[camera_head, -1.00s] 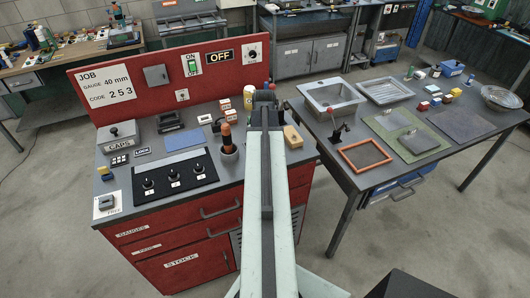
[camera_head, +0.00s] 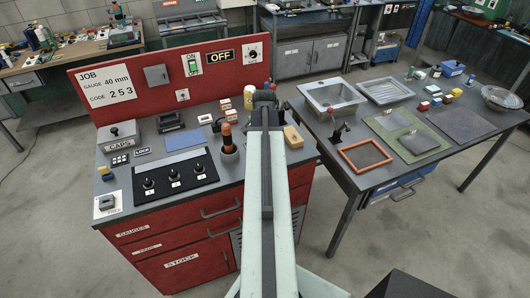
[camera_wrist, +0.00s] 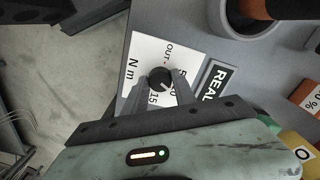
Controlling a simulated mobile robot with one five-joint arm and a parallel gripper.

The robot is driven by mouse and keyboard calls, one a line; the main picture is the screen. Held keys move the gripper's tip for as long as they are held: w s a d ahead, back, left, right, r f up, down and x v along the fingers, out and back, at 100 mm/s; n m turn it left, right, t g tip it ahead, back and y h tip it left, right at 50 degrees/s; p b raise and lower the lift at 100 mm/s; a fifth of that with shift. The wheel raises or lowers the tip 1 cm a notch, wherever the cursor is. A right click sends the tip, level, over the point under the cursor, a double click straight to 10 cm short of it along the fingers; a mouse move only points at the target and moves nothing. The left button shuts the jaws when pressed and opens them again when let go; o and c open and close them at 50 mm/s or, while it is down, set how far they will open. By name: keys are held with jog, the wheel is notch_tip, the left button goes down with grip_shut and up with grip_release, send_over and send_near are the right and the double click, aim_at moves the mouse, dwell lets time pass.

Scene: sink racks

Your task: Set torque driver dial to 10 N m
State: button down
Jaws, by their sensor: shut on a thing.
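In the wrist view a small round black dial (camera_wrist: 160,77) sits on a white scale plate (camera_wrist: 143,55) marked "N m", with "OUT", 15 and partly hidden numbers around it. My gripper (camera_wrist: 161,84) has one finger on each side of the dial and is shut on it. A short pale mark shows on the dial, but I cannot tell exactly which number it points at. The fingers cover part of the scale. In the head view my arm hides the dial and the gripper.
An orange-handled tool (camera_head: 227,134) stands in a round grey holder left of my arm; its handle also shows at the wrist view's top right (camera_wrist: 285,8). A wooden block (camera_head: 293,137) lies right of my arm. The red panel (camera_head: 130,75) rises behind the bench.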

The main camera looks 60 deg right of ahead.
jog(key=shift+s+d+m, duration=0.1)
jog(key=shift+s+m, duration=0.05)
jog(key=shift+m, duration=0.15)
dwell(0.4)
jog(key=c, duration=1)
grip_release()
notch_tip(320, 180, up, 8)
jog(key=p, duration=0.8)
jog(key=shift+f, duration=0.15)
